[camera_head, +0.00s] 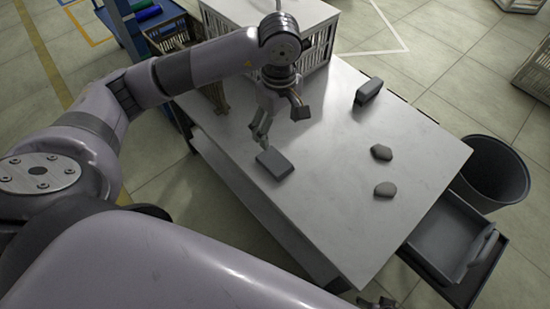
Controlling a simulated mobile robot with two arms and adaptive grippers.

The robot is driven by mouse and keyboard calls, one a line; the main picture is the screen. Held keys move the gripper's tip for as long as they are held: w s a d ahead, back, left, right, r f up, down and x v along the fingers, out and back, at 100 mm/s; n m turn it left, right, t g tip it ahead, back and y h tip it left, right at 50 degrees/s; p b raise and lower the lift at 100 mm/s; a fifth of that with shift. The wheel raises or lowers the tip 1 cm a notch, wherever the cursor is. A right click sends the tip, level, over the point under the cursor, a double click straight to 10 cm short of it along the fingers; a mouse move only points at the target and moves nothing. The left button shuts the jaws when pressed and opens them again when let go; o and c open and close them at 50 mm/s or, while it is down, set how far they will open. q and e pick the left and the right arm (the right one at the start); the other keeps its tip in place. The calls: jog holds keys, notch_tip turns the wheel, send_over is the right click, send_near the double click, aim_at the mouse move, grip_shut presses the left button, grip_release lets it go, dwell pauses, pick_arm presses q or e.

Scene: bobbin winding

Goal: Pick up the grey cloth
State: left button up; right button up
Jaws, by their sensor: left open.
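The grey cloth (275,164) appears as a flat, folded, block-like grey piece on the table (330,215), near its left edge. My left gripper (280,126) comes down from the arm above the table, just behind the cloth. Its fingers are spread apart with nothing between them. One fingertip is close to the cloth's far edge; I cannot tell whether it touches. A small dark part at the bottom edge of the view may be the tip of my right gripper (376,303); most of it is out of the picture.
A dark grey block (368,92) and two grey stone-like pieces (381,152) (385,189) lie to the right on the table. A white crate (318,58) stands at the back. A dark bin (492,172) and an open drawer (440,240) are at the right. The table's front is clear.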

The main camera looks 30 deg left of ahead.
pick_arm(q)
send_over(277, 163)
notch_tip(277, 163, down, 9)
jog(key=shift+w+r+b, duration=0.1)
jog(key=shift+r+b, duration=0.05)
jog(key=shift+b, duration=0.25)
jog(key=shift+f+b, duration=0.35)
jog(key=shift+f, duration=2.7)
pick_arm(e)
jog(key=r, duration=0.1)
jog(key=w+r, duration=0.1)
jog(key=r, duration=0.1)
jog(key=w+r, duration=0.1)
jog(key=r, duration=0.1)
jog(key=shift+r, duration=0.2)
pick_arm(q)
jog(key=shift+c, duration=0.2)
jog(key=shift+r, duration=0.1)
jog(key=c, duration=1.1)
pick_arm(e)
jog(key=shift+s+a, duration=0.1)
pick_arm(q)
jog(key=shift+r, duration=0.15)
